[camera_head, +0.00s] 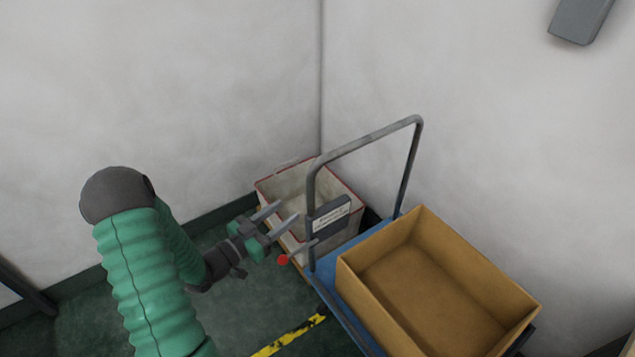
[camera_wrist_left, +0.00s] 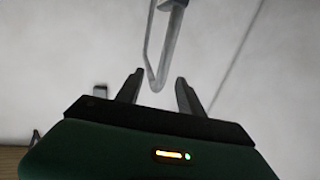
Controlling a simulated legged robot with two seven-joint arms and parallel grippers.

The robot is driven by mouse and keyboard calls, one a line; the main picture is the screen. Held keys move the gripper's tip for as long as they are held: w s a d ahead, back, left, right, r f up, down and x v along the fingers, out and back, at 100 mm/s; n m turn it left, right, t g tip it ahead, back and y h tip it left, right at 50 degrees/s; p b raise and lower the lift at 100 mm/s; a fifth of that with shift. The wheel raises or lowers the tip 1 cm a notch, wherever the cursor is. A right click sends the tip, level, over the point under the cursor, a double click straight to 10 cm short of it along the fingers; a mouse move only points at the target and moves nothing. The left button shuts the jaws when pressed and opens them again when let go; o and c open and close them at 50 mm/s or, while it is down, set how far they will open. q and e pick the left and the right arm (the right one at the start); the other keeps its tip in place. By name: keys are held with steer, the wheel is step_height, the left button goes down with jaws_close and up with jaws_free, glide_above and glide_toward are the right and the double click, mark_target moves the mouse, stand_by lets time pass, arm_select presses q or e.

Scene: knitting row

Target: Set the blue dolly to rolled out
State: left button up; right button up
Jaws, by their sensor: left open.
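The blue dolly (camera_head: 327,275) stands near the wall corner, its blue deck mostly covered by an open cardboard box (camera_head: 425,285). Its grey tube handle (camera_head: 411,165) rises at the far end, with a labelled dark plate (camera_head: 332,216) on the near post. A small lever with a red knob (camera_head: 283,260) sticks out left of that post. My left gripper (camera_head: 289,210) is open and empty just left of the post, above the red knob. In the left wrist view, a grey bent tube (camera_wrist_left: 170,45) shows between and beyond the open fingers (camera_wrist_left: 160,77); I cannot tell its distance. My right gripper is out of view.
A pale, red-edged open bin (camera_head: 290,185) stands in the corner behind the dolly handle. White walls close off the back and right. Yellow-black tape (camera_head: 288,336) marks the green floor left of the dolly. A grey box (camera_head: 580,18) hangs at the upper right.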

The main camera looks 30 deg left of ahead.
mark_target(307, 191)
arm_select(q)
steer(key=w, duration=0.2)
steer(key=w+d, duration=0.1)
steer(key=w, duration=0.2)
steer(key=shift+f, duration=0.2)
steer(key=w, duration=0.4)
steer(key=w+b, duration=0.1)
steer(key=w, duration=0.1)
steer(key=shift+w+a+f, duration=0.15)
steer(key=shift+a+f, duration=0.2)
steer(key=shift+a, duration=0.05)
steer(key=w, duration=0.1)
steer(key=w+d, duration=0.2)
steer(key=shift+w+r, duration=0.1)
steer(key=shift+r, duration=0.2)
steer(key=shift+a+f, duration=0.15)
steer(key=shift+a, duration=0.3)
steer(key=c, duration=0.7)
steer(key=shift+d, duration=0.1)
steer(key=shift+c, duration=1.3)
steer(key=shift+d, duration=0.1)
jaws_close()
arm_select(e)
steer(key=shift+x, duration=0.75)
arm_select(q)
steer(key=shift+r, duration=0.2)
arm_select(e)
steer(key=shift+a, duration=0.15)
